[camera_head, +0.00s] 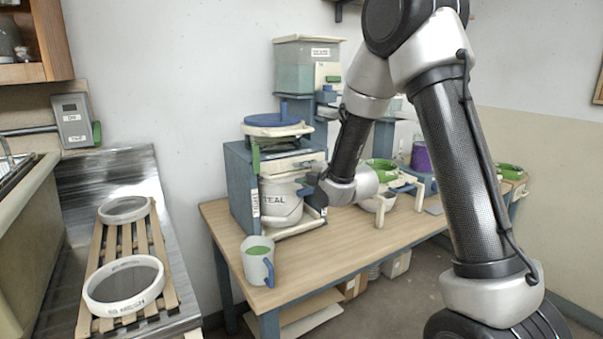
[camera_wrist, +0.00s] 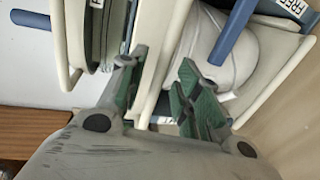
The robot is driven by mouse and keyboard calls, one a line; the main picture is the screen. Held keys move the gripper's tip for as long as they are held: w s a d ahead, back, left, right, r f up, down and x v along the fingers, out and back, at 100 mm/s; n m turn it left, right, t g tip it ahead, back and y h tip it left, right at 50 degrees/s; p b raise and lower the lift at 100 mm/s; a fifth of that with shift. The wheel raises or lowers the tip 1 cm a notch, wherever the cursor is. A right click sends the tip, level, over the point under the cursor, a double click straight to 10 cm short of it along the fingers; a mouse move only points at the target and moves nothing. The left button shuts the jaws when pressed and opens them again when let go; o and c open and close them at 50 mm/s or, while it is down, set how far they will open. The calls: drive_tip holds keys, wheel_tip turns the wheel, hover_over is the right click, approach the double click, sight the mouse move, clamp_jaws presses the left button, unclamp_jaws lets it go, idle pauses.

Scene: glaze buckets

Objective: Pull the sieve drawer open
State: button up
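The sieve drawer (camera_head: 285,164) is a cream front in the blue-grey stand (camera_head: 240,185) on the wooden table. It looks shut or nearly shut; my arm partly hides its right side. A white bucket (camera_head: 279,208) marked TEAL stands below it. My gripper (camera_head: 316,182) is at the right front of the stand, close to the drawer. In the wrist view my gripper (camera_wrist: 160,84) has its green-padded fingers spread. A cream panel (camera_wrist: 163,50) shows beyond and between them; I cannot tell whether they touch it. A blue bar (camera_wrist: 233,32) is beyond the right finger, in front of the white bucket (camera_wrist: 208,48).
A blue-rimmed sieve (camera_head: 275,120) sits on top of the stand. A white mug (camera_head: 258,262) with green contents stands at the table's front left. Green-topped containers (camera_head: 382,168) stand to the right. Two ring sieves (camera_head: 124,285) lie on a slatted rack at left.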

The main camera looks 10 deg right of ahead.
drive_tip(key=shift+x, duration=1.1)
clamp_jaws()
